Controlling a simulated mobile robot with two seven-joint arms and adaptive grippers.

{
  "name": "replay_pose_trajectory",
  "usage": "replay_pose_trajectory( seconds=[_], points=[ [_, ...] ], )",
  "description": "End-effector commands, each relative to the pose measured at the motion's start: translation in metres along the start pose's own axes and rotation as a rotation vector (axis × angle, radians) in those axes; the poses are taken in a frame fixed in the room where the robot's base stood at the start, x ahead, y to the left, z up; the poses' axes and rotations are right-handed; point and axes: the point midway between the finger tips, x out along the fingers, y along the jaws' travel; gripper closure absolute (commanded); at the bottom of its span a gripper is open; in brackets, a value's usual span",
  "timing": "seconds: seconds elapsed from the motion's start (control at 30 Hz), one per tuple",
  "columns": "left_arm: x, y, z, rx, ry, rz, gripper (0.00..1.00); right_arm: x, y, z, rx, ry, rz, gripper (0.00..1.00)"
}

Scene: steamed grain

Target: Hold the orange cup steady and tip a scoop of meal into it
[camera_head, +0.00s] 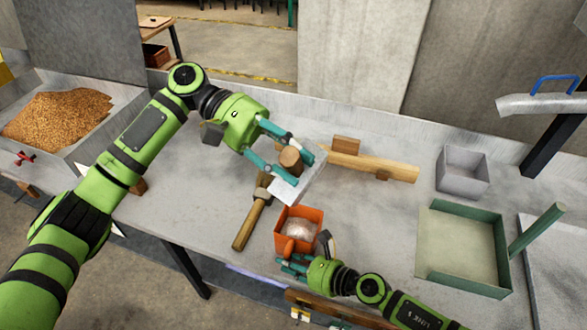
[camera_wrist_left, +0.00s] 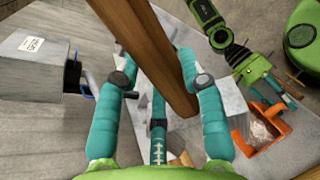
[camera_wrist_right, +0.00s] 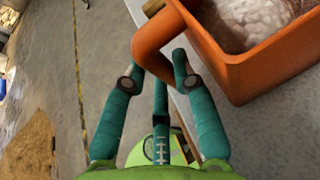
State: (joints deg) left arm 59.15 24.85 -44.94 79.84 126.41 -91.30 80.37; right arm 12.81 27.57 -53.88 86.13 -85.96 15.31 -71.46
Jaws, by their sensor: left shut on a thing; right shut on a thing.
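The orange cup (camera_head: 315,240) stands on the grey table with pale, pinkish-white meal (camera_head: 299,228) inside; it also shows in the left wrist view (camera_wrist_left: 268,139) and close up in the right wrist view (camera_wrist_right: 240,75). My right gripper (camera_head: 291,263) is shut on the cup's orange handle (camera_wrist_right: 160,42), at the cup's near side. My left gripper (camera_head: 282,160) is shut on the wooden handle (camera_wrist_left: 150,45) of a grey scoop (camera_head: 302,184). The scoop is tilted, above and just behind the cup in the head view. Whether meal is in the scoop cannot be seen.
A wooden-handled tool (camera_head: 250,220) lies left of the cup. A wooden log with blocks (camera_head: 370,167) lies behind. A grey box (camera_head: 463,185) and a green tray (camera_head: 425,255) stand to the right. A bin of brown grain (camera_head: 60,115) is at far left.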

Motion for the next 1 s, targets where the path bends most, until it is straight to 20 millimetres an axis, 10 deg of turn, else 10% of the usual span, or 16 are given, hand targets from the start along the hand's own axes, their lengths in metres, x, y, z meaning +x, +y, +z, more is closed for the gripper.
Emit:
replay_pose_trajectory(
  seconds=[0.43, 0.47, 0.5, 1.0],
  points=[
    [-0.009, 0.015, 0.025, 0.001, -0.001, -0.001, 1.0, 0.0, -0.001, 0.002, -0.003, -0.003, -0.001, 1.0],
    [-0.009, 0.015, 0.025, 0.001, -0.001, -0.001, 1.0, 0.0, -0.001, 0.002, -0.003, -0.003, -0.001, 0.61],
    [-0.009, 0.015, 0.025, 0.001, -0.001, -0.001, 1.0, 0.0, -0.001, 0.002, -0.002, -0.003, -0.001, 0.45],
    [-0.009, 0.015, 0.024, 0.001, -0.001, 0.0, 1.0, -0.017, -0.001, -0.001, -0.002, 0.002, -0.002, 0.45]
  ],
)
